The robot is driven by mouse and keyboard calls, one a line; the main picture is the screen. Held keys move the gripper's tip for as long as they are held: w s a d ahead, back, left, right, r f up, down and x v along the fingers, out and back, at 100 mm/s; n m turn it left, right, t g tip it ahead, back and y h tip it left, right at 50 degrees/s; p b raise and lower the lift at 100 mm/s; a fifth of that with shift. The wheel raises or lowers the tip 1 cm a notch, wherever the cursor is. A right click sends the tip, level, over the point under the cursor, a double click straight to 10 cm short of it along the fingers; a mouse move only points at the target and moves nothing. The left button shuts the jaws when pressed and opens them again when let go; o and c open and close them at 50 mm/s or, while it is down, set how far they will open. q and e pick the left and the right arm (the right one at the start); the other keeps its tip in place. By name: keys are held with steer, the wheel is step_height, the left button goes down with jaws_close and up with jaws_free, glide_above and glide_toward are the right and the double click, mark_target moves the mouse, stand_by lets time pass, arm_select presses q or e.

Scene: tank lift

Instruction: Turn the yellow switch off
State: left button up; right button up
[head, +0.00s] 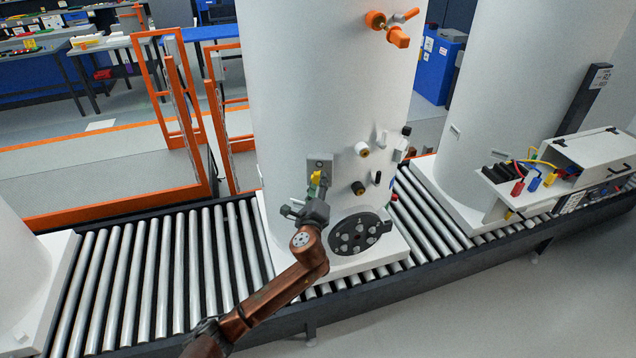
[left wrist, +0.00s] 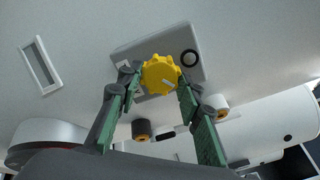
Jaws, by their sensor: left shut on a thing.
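The yellow switch (head: 316,178) is a ribbed knob on a grey plate (head: 320,163) low on the front of the white tank (head: 300,90). In the left wrist view the knob (left wrist: 161,75) shows a pale mark on its lower right face. My left gripper (head: 315,190) is at the knob, its arm coming from below. In the left wrist view its green-padded fingers (left wrist: 158,82) stand on both sides of the knob and are shut on it. A round black button (left wrist: 190,58) sits on the same plate. My right gripper is not in view.
Several black and brass fittings (head: 358,188) stick out of the tank to the right. An orange valve (head: 397,38) is high up. A round black disc (head: 360,234) lies below right. The tank stands on a roller conveyor (head: 150,265) between other tanks.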

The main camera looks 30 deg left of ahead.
arm_select(q)
steer(key=shift+n+p, duration=0.4)
steer(key=shift+n, duration=4.7)
steer(key=o, duration=1.2)
steer(key=shift+c, duration=0.2)
steer(key=shift+s, duration=0.15)
steer(key=v, duration=1.1)
steer(key=shift+s+d, duration=0.3)
